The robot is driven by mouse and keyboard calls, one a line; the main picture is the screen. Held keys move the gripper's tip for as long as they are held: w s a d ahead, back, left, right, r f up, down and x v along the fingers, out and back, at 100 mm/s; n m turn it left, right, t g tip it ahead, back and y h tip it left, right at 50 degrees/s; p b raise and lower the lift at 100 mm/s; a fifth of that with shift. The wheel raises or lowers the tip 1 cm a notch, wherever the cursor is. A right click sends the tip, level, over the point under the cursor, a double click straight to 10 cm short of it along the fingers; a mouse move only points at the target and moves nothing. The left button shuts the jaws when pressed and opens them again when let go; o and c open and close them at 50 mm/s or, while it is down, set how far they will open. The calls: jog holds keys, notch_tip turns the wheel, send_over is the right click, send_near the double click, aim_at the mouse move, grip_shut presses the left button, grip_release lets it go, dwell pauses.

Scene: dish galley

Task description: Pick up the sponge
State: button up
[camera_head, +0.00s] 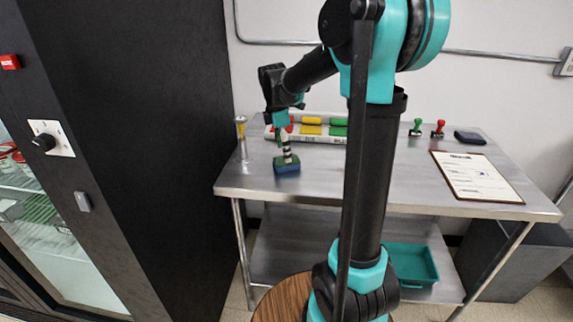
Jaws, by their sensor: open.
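A small block, blue and dark green, which looks like the sponge (286,168), lies on the metal table (330,180) near its left front part. My gripper (286,155) points down right above the block, with its fingertips at or very near its top. From this view I cannot tell whether the fingers touch it or straddle it. The fingers look small and partly overlap in the picture, and the block is not lifted off the table.
Behind the gripper is a light rack with yellow and green blocks (311,125). A yellow-topped stand (241,128) is at the left. Green (416,127) and red (438,129) stamps, a dark pad (469,137) and a clipboard (475,178) are at right. A teal bin (412,264) is below.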

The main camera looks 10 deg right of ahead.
jog(key=f, duration=0.4)
jog(key=shift+s+d, duration=0.15)
jog(key=shift+d, duration=0.2)
jog(key=c, duration=0.9)
jog(key=shift+o, duration=0.2)
notch_tip(320, 180, up, 20)
